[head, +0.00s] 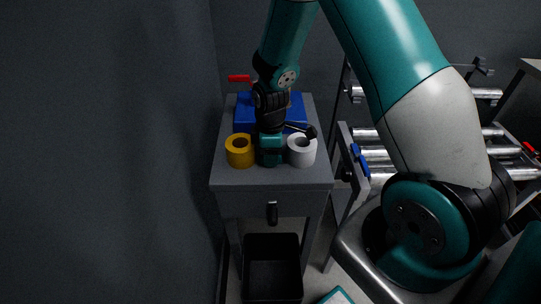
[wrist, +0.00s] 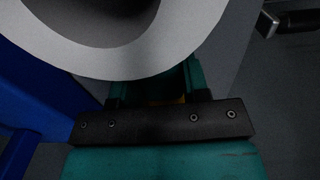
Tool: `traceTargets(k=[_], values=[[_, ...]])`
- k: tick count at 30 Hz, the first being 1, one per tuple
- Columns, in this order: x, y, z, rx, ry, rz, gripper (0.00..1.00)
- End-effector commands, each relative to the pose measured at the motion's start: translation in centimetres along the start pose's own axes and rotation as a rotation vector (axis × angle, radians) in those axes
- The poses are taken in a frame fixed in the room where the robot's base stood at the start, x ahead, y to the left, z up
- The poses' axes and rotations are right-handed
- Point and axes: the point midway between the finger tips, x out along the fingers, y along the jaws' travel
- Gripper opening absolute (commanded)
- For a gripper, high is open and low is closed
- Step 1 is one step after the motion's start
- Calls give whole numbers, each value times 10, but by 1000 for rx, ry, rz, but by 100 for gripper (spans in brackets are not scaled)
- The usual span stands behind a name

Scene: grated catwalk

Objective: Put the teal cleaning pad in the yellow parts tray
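My gripper (head: 270,158) points down at the grey cabinet top, between a yellow-orange roll (head: 240,151) and a white roll (head: 301,150). In the wrist view the gripper's fingers (wrist: 157,90) stand apart. The white roll (wrist: 145,55) hides their tips, and a dark teal patch and a little yellow show between them. I cannot tell whether they hold anything. I cannot make out the teal cleaning pad as a separate thing, and no yellow parts tray shows in either view.
A blue object (head: 245,112) lies at the back of the cabinet top (head: 232,177), with a red piece (head: 239,78) behind it. An empty-looking black bin (head: 272,268) stands below. A roller conveyor (head: 380,154) is at right; a dark wall is at left.

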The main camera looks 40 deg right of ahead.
Motion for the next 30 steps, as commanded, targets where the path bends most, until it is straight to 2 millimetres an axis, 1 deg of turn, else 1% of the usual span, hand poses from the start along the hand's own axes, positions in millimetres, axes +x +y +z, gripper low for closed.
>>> traceTargets(k=[1,2,3,4,5,12,17,20,23,30], values=[[0,0,0,0,0,0,29],[0,0,0,0,0,0,22],[0,0,0,0,0,0,20],[0,0,0,0,0,0,19],[0,0,0,0,0,0,16],[-2,0,0,0,0,0,16],[-13,1,0,0,1,2,16],[-28,1,0,0,2,3,16],[-49,1,-1,0,3,5,16],[-108,1,-1,0,3,6,16]])
